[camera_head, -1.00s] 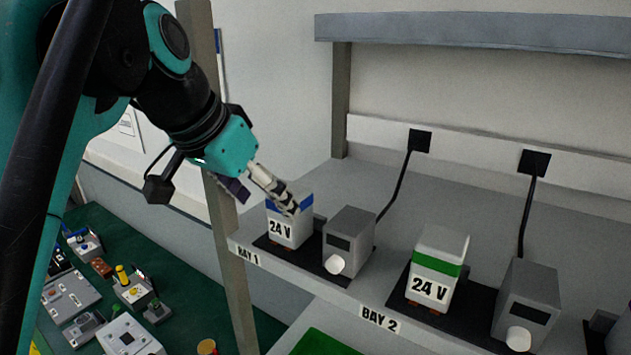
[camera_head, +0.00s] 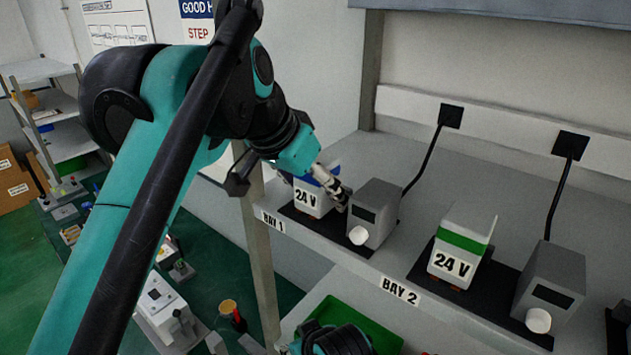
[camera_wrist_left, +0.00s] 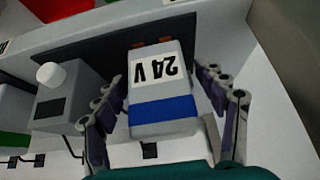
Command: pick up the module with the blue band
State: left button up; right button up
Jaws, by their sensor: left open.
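The module with the blue band (camera_head: 309,199) is a white box marked 24 V, upright on the dark pad at Bay 1. In the wrist view the module (camera_wrist_left: 160,95) lies between the two spread fingers of my left gripper (camera_wrist_left: 158,84), with its blue band toward the palm. The fingers flank its sides, and I see gaps beside them. In the head view my left gripper (camera_head: 332,187) is open at the module and hides part of its top and right side. A black and teal part of my own body shows at the bottom edge; no right gripper fingers are visible.
A grey unit with a white knob (camera_head: 374,213) stands close right of the module. A green-banded 24 V module (camera_head: 460,246) and another grey unit (camera_head: 549,288) stand at Bay 2. A green tray (camera_head: 376,328) lies below the shelf.

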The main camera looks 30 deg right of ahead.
pick_arm(q)
jog(key=shift+w+d, duration=0.1)
jog(key=shift+d, duration=0.05)
jog(key=shift+d, duration=0.1)
jog(key=c, duration=1.5)
jog(key=shift+r, duration=0.1)
